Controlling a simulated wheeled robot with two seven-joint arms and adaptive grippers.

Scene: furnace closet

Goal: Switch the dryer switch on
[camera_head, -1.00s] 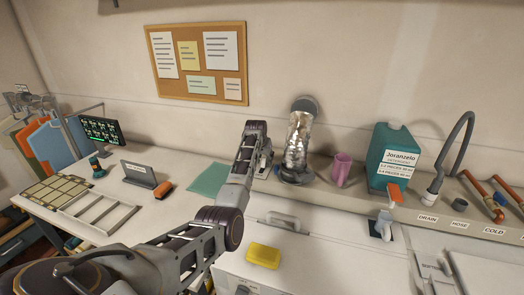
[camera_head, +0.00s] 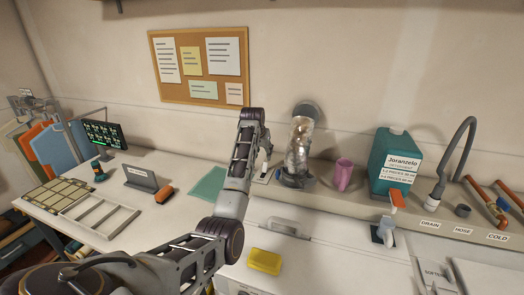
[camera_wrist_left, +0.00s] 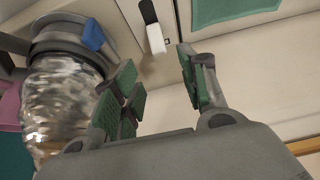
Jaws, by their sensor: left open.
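The dryer switch (camera_wrist_left: 154,36) shows in the left wrist view as a white lever with a black end on a pale plate. In the head view it shows small and partly hidden (camera_head: 266,158), on a pale plate just left of the foil duct. My left gripper (camera_wrist_left: 156,68) is open and empty, its green-padded fingers apart. The switch appears beyond the gap between the fingertips; no contact is visible. In the head view my left arm stands up in front of the switch area, and its fingers are hidden there. My right gripper is not in view.
The foil duct (camera_head: 297,147), with a blue clamp tab (camera_wrist_left: 93,35), stands close beside the switch. A pink cup (camera_head: 343,175) and a teal detergent jug (camera_head: 393,160) are to the right.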

